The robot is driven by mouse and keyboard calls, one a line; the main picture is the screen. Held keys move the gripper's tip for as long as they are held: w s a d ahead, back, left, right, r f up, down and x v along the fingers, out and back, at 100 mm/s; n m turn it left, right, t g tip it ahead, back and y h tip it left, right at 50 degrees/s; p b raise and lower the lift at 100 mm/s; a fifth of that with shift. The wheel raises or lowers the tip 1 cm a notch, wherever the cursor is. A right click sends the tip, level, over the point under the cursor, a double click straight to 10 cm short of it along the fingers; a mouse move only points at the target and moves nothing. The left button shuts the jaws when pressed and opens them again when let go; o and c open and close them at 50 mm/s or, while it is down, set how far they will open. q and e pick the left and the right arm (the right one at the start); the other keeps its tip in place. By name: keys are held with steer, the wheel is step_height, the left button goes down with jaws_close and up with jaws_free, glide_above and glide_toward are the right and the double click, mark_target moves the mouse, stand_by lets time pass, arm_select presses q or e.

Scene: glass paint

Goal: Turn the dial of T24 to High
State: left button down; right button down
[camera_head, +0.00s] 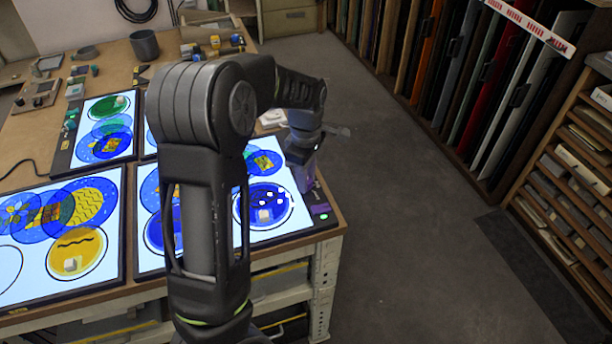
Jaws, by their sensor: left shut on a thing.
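My left gripper (303,176) points down at the right-hand control strip of the front right lit panel (324,209). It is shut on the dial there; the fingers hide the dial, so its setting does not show. No T24 label is readable in this view. My left arm crosses in front of the panel and covers its middle. My right gripper is not in view.
Other lit panels with blue, green and yellow designs lie to the left (62,232) and behind (104,127). Small pale cubes (264,215) rest on the designs. A grey cup (145,45) and tools stand at the back of the bench. The floor (420,240) to the right is clear.

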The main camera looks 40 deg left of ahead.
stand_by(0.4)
arm_select(q)
steer(key=c, duration=1.1)
jaws_free()
steer(key=shift+c, duration=0.2)
steer(key=shift+r, duration=0.1)
step_height(320, 180, up, 8)
steer(key=shift+f+b, duration=0.15)
steer(key=shift+b, duration=0.3)
steer(key=shift+f, duration=0.1)
